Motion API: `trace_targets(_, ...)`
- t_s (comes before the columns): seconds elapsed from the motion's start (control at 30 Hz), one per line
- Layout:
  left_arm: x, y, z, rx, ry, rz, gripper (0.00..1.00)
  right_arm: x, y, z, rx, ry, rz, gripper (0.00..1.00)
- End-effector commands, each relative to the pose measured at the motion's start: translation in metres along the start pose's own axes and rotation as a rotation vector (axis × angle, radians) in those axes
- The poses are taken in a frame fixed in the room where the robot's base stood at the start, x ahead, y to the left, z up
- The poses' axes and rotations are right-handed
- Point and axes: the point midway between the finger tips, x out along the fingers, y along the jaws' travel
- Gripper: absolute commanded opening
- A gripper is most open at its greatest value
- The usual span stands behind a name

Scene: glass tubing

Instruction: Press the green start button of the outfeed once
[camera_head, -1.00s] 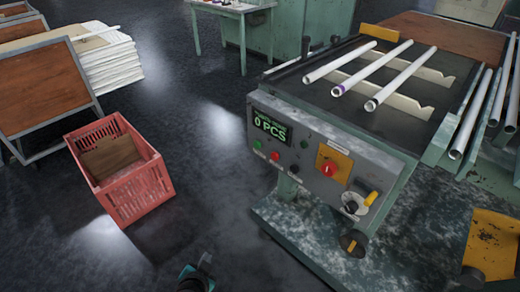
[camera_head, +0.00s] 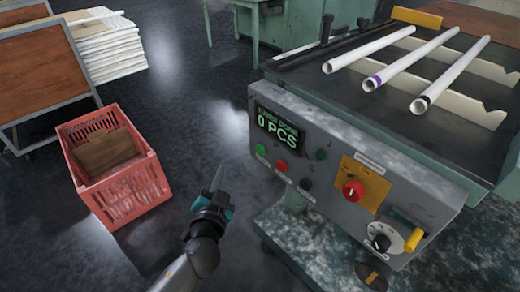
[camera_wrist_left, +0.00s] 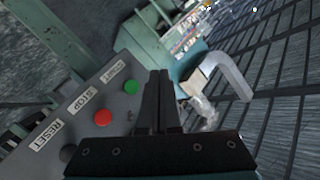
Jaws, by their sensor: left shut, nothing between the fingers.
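The outfeed's control panel (camera_head: 340,185) has a green start button (camera_head: 261,150) near its left end, with a red button (camera_head: 281,166) and a black one (camera_head: 305,184) to its right. In the left wrist view the green button (camera_wrist_left: 131,87) sits by a START label, beside the red STOP button (camera_wrist_left: 103,117) and the dark RESET button (camera_wrist_left: 68,153). My left gripper (camera_head: 218,180) is shut and empty, in front of the panel and left of the green button, apart from it. In the wrist view its fingers (camera_wrist_left: 158,78) appear just right of the green button. My right gripper is out of view.
A display reading 0 PCS (camera_head: 277,135) is above the buttons. A red switch (camera_head: 353,191) and a dial (camera_head: 381,242) are further right. Glass tubes (camera_head: 400,62) lie on top. A red crate (camera_head: 115,170) stands on the floor at left, with open floor between.

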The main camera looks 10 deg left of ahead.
Motion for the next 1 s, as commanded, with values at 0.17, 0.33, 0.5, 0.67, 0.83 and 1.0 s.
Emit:
trace_targets(0.17,0.001,0.001,0.000,0.000,-0.001,0.001,0.00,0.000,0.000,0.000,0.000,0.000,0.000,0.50)
trace_targets(0.33,0.010,0.007,-0.007,-0.002,0.000,0.001,0.00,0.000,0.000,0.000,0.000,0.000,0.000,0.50)
trace_targets(0.5,0.026,0.019,-0.019,-0.002,0.000,0.001,0.00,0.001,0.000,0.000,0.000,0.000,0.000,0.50)
trace_targets(0.67,0.042,0.031,-0.030,-0.002,0.000,0.002,0.00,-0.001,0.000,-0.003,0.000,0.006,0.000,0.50)
trace_targets(0.83,0.055,0.041,-0.037,-0.003,-0.002,0.001,0.00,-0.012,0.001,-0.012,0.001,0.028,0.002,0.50)
trace_targets(1.0,0.061,0.045,-0.043,0.000,-0.002,0.001,0.00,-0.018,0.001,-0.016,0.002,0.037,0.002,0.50)
